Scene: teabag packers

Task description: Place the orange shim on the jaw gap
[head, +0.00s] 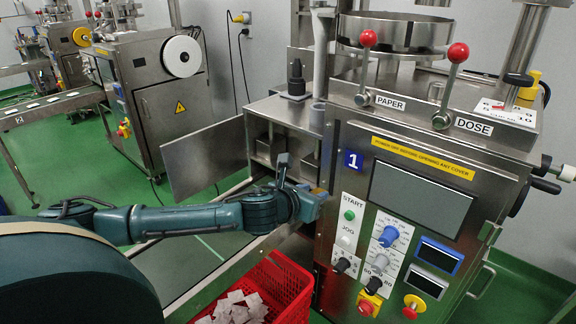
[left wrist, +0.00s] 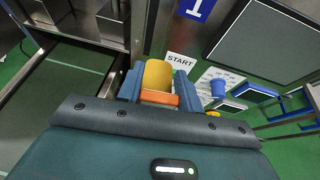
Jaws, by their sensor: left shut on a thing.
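My left gripper (head: 312,200) is in front of the machine's lower left side, just right of the open compartment (head: 262,128). In the left wrist view its two blue fingers (left wrist: 159,92) are shut on the orange shim (left wrist: 160,99), which shows as an orange bar with a rounded yellow part (left wrist: 157,75) beyond it. In the head view only a small orange-yellow patch shows at the fingertips. Metal blocks show inside the compartment, but I cannot make out the jaw gap clearly. My right gripper is not in view.
The compartment's metal door (head: 205,158) stands open to the left. The control panel with a screen (head: 420,208) and START button (head: 349,215) is right of the gripper. A red basket (head: 285,283) with several teabags is below. A second machine (head: 150,95) stands behind left.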

